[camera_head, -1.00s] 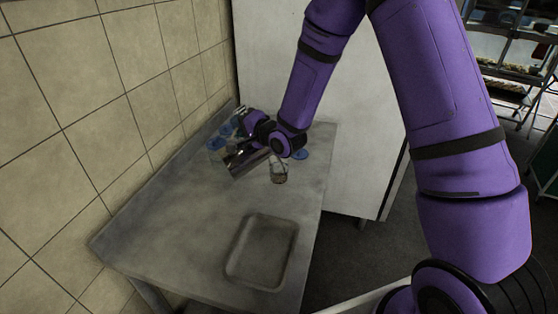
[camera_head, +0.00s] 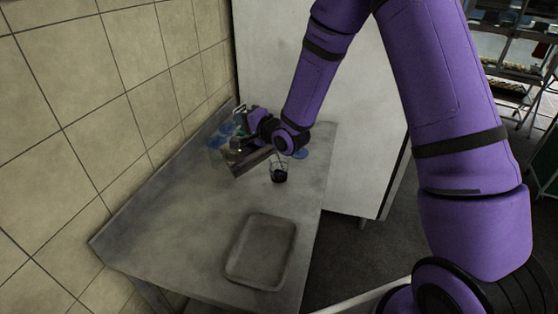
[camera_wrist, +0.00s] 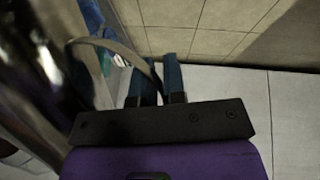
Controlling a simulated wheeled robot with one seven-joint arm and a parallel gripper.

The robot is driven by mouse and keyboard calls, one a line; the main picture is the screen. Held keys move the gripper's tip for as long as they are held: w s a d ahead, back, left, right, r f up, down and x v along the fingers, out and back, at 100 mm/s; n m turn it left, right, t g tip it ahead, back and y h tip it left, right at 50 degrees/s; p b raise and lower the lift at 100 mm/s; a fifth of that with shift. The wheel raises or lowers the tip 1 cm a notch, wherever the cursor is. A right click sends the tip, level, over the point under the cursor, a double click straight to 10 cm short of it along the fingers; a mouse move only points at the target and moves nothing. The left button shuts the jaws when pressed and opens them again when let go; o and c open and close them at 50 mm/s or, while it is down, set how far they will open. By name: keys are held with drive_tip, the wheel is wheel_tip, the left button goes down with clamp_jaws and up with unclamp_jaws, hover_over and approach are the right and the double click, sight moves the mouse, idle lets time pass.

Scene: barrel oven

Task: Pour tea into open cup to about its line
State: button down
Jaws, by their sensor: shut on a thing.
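The open cup (camera_head: 279,175) is clear and stands upright on the metal table, with dark liquid in it. A shiny metal pitcher (camera_head: 247,162) is tilted just left of the cup, its lower end towards the cup. My gripper (camera_head: 241,146) is at the pitcher's far side. In the wrist view my gripper's two fingers (camera_wrist: 157,82) are shut on the pitcher's curved handle (camera_wrist: 122,48). The pitcher's blurred shiny body (camera_wrist: 40,65) fills the left side there. The cup's line is too small to make out.
Blue-lidded cups stand behind the pitcher (camera_head: 215,142) and right of my wrist (camera_head: 301,153). An empty grey tray (camera_head: 262,250) lies at the table's near end. The table (camera_head: 190,215) is bare left of the tray. A tiled wall (camera_head: 70,120) bounds the left side.

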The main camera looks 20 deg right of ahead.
drive_tip(key=shift+w+d+r, duration=0.15)
drive_tip(key=shift+d+r, duration=0.15)
drive_tip(key=shift+d, duration=0.4)
idle(0.5)
drive_tip(key=shift+d+r+m+t+p, duration=0.2)
drive_tip(key=shift+r+m+t+p, duration=0.1)
drive_tip(key=shift+m+p, duration=0.25)
idle(0.8)
drive_tip(key=a, duration=0.1)
drive_tip(key=a+f+n, duration=0.1)
drive_tip(key=a, duration=0.1)
drive_tip(key=s+a+f+n, duration=0.1)
drive_tip(key=shift+a+g+h, duration=0.2)
drive_tip(key=shift+g+h, duration=0.1)
drive_tip(key=shift+g, duration=0.1)
drive_tip(key=shift+f, duration=0.25)
drive_tip(key=shift+s+a+f+n+h+b, duration=0.1)
drive_tip(key=shift+a+f+n+h+b, duration=0.2)
drive_tip(key=shift+a+f+n, duration=0.75)
idle(0.8)
